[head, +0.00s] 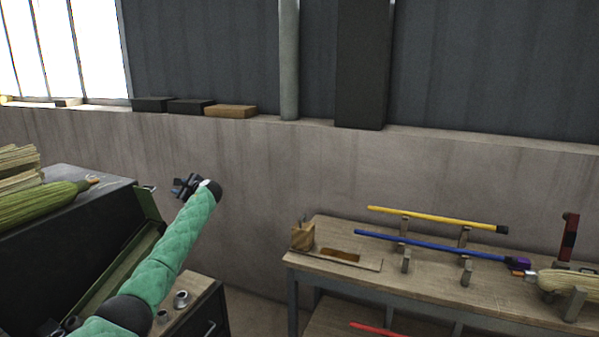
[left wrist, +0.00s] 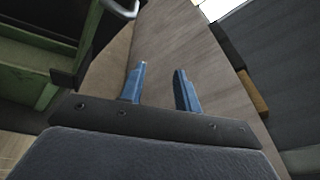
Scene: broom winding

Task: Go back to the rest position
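My left gripper (head: 186,186) is raised at the left in the head view, in front of the concrete wall and beside the dark cabinet. In the left wrist view its two blue fingers (left wrist: 160,88) stand apart with nothing between them, so it is open and empty. The wall lies beyond them. My left arm is sleeved in green quilted cloth and reaches up from the lower left. My right gripper shows in neither view.
A dark cabinet (head: 90,185) with a green open drawer (head: 120,262) stands close to my left arm, with broom straw (head: 40,205) on top. A wooden workbench (head: 430,290) at the right holds a yellow handle (head: 430,218) and a blue handle (head: 430,243) on stands.

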